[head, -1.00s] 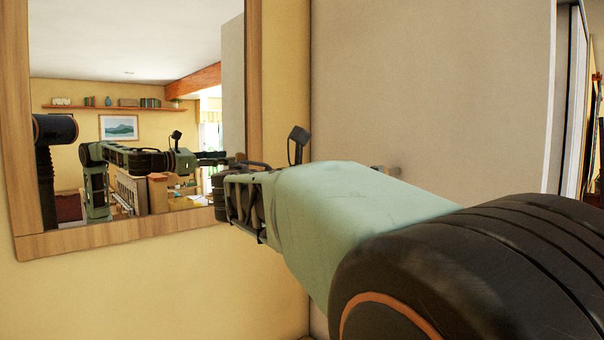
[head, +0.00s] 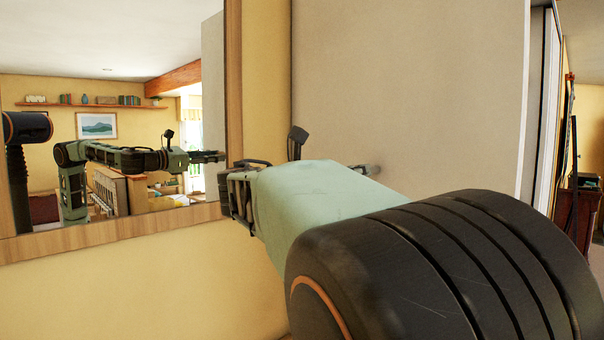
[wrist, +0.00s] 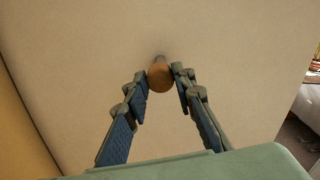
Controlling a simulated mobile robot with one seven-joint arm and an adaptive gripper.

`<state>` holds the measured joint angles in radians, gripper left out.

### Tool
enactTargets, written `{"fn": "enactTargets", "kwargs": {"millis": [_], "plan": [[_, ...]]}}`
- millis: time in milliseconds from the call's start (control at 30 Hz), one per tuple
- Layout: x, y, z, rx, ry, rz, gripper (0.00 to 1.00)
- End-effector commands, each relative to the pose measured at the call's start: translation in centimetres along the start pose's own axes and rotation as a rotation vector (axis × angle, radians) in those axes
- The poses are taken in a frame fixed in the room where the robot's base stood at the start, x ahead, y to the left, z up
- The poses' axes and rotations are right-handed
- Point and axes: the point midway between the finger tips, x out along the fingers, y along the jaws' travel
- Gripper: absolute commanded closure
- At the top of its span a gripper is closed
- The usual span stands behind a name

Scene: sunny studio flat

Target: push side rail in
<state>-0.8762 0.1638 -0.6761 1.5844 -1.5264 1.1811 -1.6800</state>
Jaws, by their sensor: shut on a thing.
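A round orange-brown knob (wrist: 160,77) shows in the wrist view, in front of a large flat beige panel (wrist: 215,60). A short dark stub shows behind it, towards the panel; it may be part of the side rail, but I cannot tell. My gripper (wrist: 161,74) is shut on the knob, with one fingertip on each side of it. In the head view my green wrist hides most of the gripper; a small grey piece (head: 370,168) shows past it against the panel (head: 400,90). The rest of the rail is not visible.
A wood-framed mirror (head: 232,90) hangs on the yellow wall (head: 265,90) at the left, close to my wrist, and reflects my arm and the room. The panel's edge is at the right, with dark furniture (head: 580,210) beyond it.

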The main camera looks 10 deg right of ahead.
Motion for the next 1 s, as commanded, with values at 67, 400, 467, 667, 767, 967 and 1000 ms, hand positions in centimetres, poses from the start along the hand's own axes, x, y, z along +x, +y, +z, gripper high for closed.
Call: {"fn": "enactTargets", "kwargs": {"millis": [67, 400, 467, 667, 767, 967, 1000], "plan": [[0.0, 0.0, 0.0, 0.000, 0.000, 0.000, 1.00], [1.6, -0.1, 0.3, -0.001, -0.001, -0.004, 1.00], [2.5, -0.1, 0.4, -0.001, -0.002, -0.005, 1.00], [4.6, -0.1, 0.2, -0.001, -0.001, -0.002, 1.00], [4.8, 0.0, 0.1, 0.000, -0.001, 0.000, 1.00], [4.8, -0.1, 0.1, 0.001, -0.003, 0.000, 1.00], [4.8, -0.1, 0.1, 0.001, -0.003, 0.000, 0.76]]}}
